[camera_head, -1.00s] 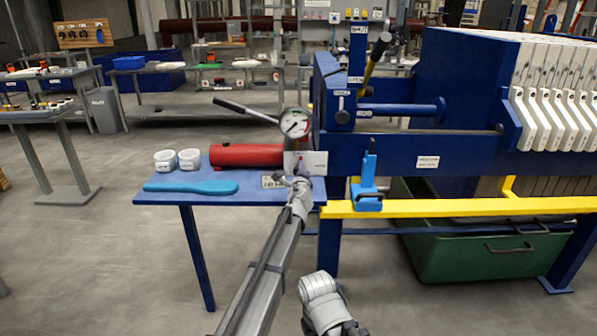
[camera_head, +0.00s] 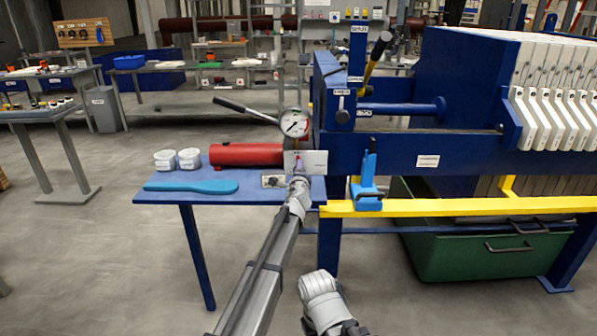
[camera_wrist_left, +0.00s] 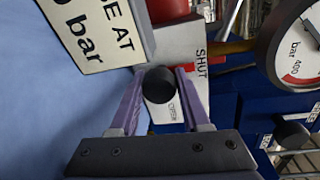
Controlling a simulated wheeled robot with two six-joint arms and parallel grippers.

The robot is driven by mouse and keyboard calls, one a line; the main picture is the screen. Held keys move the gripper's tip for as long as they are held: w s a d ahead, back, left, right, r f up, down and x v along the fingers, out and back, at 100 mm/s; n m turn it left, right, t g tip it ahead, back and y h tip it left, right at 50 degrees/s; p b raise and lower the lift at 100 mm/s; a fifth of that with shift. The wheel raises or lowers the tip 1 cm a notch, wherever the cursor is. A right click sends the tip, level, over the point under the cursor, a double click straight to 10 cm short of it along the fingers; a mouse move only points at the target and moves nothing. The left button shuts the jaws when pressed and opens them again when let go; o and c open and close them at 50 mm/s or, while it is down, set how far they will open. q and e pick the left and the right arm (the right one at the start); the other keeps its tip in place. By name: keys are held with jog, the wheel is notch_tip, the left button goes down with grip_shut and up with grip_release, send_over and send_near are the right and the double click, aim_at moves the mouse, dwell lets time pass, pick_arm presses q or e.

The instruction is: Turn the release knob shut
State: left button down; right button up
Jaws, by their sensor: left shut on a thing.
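The release knob (camera_wrist_left: 158,85) is a round black knob in front of a white plate with a SHUT label (camera_wrist_left: 202,62) and a second, smaller label. My left gripper (camera_wrist_left: 157,88) is shut on the knob, with one purple finger on each side. In the head view my left gripper (camera_head: 299,180) is at the pump end of the blue bench, just below the white plate (camera_head: 312,162). There the arm hides the knob. The knob's pointing direction cannot be told.
The pressure gauge (camera_head: 295,122) stands just above the plate, beside the red cylinder (camera_head: 246,154) and pump lever (camera_head: 245,111). A sign (camera_wrist_left: 90,30) lies close to the left finger. The blue press frame is right.

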pick_arm(q)
jog(key=c, duration=0.7)
grip_release()
jog(key=shift+s, duration=0.15)
jog(key=s, duration=0.5)
jog(key=s+p, duration=0.1)
jog(key=s, duration=0.1)
jog(key=shift+s+r, duration=0.35)
jog(key=shift+r, duration=0.05)
